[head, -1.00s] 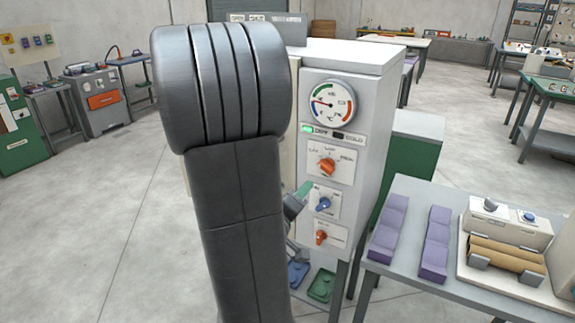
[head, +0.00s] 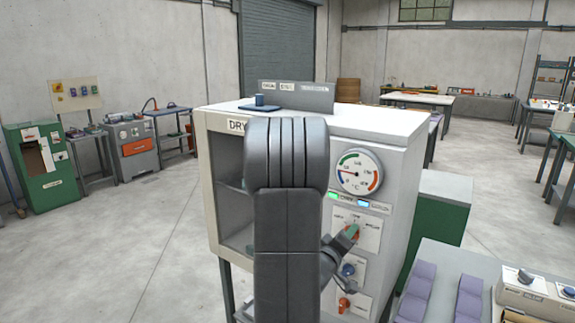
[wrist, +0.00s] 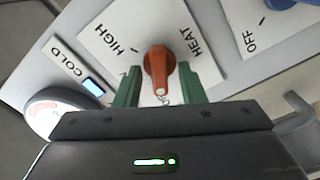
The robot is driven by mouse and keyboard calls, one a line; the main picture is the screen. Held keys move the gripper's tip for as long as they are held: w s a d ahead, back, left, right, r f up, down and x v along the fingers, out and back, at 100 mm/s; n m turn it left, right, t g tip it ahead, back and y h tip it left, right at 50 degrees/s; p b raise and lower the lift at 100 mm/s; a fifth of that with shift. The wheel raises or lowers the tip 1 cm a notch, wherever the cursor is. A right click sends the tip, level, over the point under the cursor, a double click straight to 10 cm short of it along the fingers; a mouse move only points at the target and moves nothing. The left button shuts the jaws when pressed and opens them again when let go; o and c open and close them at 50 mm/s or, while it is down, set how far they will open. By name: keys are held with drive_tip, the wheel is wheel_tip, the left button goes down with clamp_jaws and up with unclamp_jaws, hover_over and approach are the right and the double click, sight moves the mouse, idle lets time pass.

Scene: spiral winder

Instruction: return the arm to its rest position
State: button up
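The arm links stand in the middle of the head view and hide part of the drying cabinet. My gripper (head: 347,233) is at the upper dial of the cabinet's front panel. In the wrist view its two green fingers (wrist: 160,82) stand on either side of the orange knob (wrist: 158,65), with narrow gaps seen at both sides, so it looks open around the knob. The knob sits between the HIGH and HEAT marks. Whether a finger touches it is hard to tell. The arm is stretched out to the panel.
The white cabinet (head: 385,125) has a gauge (head: 359,172), a lit blue lamp (head: 363,203), a blue knob (head: 348,270) and a lower orange knob (head: 343,304). A grey table with purple blocks (head: 418,290) stands at right. The floor (head: 150,240) at left is clear.

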drive_tip(key=shift+s, duration=0.1)
drive_tip(key=b+v, duration=0.3)
drive_tip(key=v, duration=1.1)
drive_tip(key=w+d+m, duration=0.7)
drive_tip(key=w+d, duration=0.1)
drive_tip(key=w, duration=0.3)
drive_tip(key=shift+w+m, duration=0.25)
drive_tip(key=shift+m, duration=0.15)
drive_tip(key=shift+a+r, duration=0.15)
